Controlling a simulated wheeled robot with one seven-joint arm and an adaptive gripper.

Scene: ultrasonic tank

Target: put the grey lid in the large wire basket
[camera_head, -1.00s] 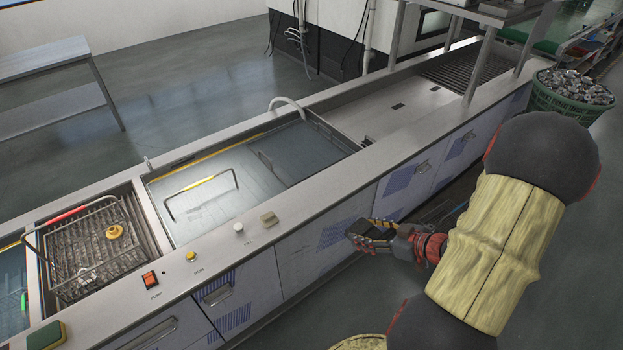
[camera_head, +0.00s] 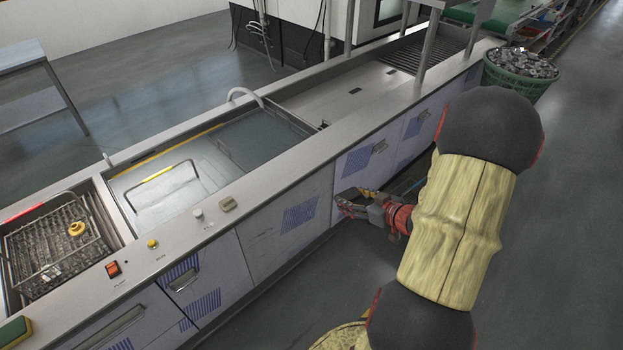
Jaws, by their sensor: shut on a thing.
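A wire basket (camera_head: 15,250) with a red-gripped handle stands in the bay at the far left of the counter. A yellow ring (camera_head: 77,229) lies in it. A second handle with a yellow grip (camera_head: 157,175) shows at the tank (camera_head: 235,140) right of it; whether a basket hangs below is unclear. My gripper (camera_head: 347,202) is beside the cabinet fronts, below the counter top and well right of the baskets. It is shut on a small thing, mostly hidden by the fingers. I cannot make out whether this is the grey lid; no other grey lid is clear.
A green basket of metal parts (camera_head: 520,72) stands at the back right. The floor in front of the cabinets is clear.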

